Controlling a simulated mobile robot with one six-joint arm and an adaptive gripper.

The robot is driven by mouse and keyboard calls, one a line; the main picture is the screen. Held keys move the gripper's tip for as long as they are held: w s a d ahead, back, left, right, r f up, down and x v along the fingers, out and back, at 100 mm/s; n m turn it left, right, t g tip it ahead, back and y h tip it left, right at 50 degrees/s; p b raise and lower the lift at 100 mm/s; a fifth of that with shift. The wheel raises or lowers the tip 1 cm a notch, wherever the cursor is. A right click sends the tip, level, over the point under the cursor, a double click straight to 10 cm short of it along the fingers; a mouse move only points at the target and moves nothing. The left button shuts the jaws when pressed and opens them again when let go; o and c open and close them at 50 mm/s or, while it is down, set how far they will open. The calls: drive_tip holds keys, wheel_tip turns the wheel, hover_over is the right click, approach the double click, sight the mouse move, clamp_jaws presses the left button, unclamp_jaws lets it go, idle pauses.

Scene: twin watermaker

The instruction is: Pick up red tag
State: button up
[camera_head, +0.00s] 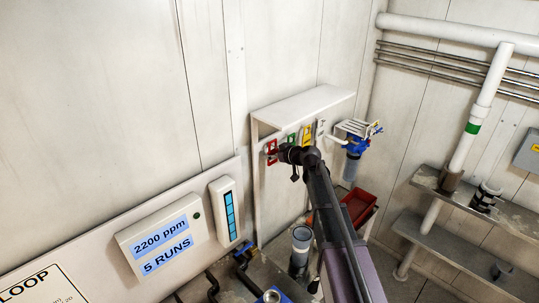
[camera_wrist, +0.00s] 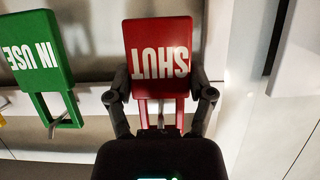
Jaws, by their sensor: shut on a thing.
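The red tag (camera_wrist: 158,45) reads "SHUT", upside down in the wrist view. It has an open frame below its plate, with a metal hook (camera_wrist: 160,116) showing there. My gripper (camera_wrist: 160,98) has one finger on each side of the tag, shut on it near the lower part of the plate. In the head view the red tag (camera_head: 271,147) is at the left end of the tag row, with my gripper (camera_head: 280,152) at it. I cannot tell whether the tag still rests on its hook.
A green "IN USE" tag (camera_wrist: 38,50) hangs close beside the red one. A white frame (camera_head: 300,104) surrounds the row. A red bin (camera_head: 361,206) and blue-topped filter (camera_head: 354,148) are nearby.

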drive_tip(key=s+d, duration=1.2)
drive_tip(key=shift+s+d, duration=0.35)
drive_tip(key=shift+d, duration=0.05)
drive_tip(key=shift+r, duration=0.1)
